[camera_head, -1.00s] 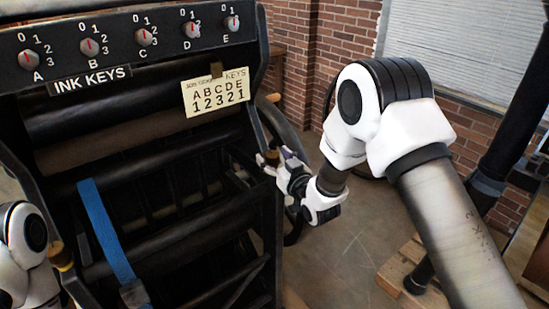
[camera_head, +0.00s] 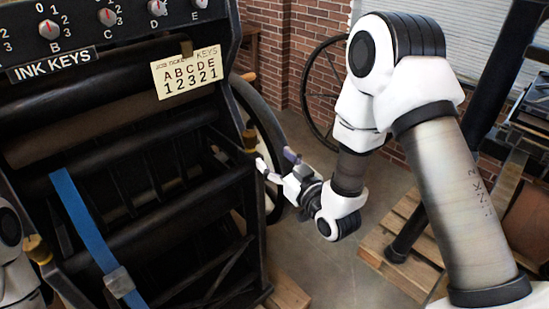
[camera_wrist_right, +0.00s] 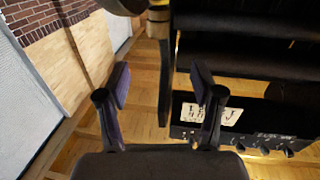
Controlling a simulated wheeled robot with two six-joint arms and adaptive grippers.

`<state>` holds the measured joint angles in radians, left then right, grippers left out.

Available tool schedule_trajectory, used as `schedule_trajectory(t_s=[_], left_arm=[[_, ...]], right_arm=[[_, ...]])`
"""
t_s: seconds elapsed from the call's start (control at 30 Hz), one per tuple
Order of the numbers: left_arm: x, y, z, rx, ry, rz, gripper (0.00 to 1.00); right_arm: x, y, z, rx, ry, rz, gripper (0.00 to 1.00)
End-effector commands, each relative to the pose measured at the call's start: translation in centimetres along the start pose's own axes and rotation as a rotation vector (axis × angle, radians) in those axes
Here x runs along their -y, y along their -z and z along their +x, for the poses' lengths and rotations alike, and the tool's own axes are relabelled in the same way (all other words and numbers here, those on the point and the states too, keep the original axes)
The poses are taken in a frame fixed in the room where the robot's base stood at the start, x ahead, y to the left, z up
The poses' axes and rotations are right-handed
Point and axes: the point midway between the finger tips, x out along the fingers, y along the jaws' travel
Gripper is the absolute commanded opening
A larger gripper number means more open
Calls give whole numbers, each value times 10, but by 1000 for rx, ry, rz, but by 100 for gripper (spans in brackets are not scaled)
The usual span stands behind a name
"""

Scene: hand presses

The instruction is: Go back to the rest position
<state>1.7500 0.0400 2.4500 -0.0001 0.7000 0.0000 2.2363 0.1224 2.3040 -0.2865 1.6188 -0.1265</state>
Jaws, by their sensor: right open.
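My right gripper (camera_head: 276,162) is open and empty, just right of the press's right side frame in the head view. It also shows in the right wrist view (camera_wrist_right: 160,84), with its two fingers spread and nothing between them. The black hand press (camera_head: 150,115) fills the left half of the head view. A wooden knob (camera_head: 250,138) on its right side is close to the gripper, with a small gap. A white part of my left arm (camera_head: 14,255) shows at the left edge; its gripper is out of the picture.
The press carries a row of ink-key dials (camera_head: 108,17) and a cream card (camera_head: 187,74). A blue strap (camera_head: 88,225) hangs across its front. A large spoked wheel (camera_head: 325,90) and a wooden pallet (camera_head: 405,225) are to the right. Bare floor (camera_head: 330,270) lies between.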

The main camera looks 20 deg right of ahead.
Motion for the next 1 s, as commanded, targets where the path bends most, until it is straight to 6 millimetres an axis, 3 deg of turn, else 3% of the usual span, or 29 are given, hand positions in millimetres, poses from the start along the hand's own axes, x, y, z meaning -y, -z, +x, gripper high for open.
schedule_trajectory(t_s=[0.17,0.23,0.27,0.37,0.47,0.5,0.57,0.6,0.7,0.83,0.9,1.0], left_arm=[[0,0,0,0,0,0,67],[0,0,0,0,0,0,67],[0,0,0,0,0,0,67],[0,0,0,0,0,0,67],[0,0,0,0,0,0,67],[0,0,0,0,0,0,67],[0,0,0,0,0,0,67],[0,0,0,0,0,0,67],[0,0,0,0,0,0,67],[0,0,0,0,0,0,67],[0,0,0,0,0,0,67],[0,0,0,0,0,0,67]], right_arm=[[0,-1,0,2,0,0,67],[1,-12,-2,21,1,4,67],[2,-21,-4,39,3,6,67],[12,-72,-20,144,16,19,67],[22,-146,-57,353,12,37,67],[26,-177,-77,461,8,46,67],[32,-220,-111,633,-1,62,67],[36,-246,-137,751,-8,75,67],[44,-296,-209,1053,-38,110,67],[49,-319,-290,1393,-104,164,67],[51,-320,-314,1506,-135,192,67],[53,-321,-327,1570,-148,210,67]])
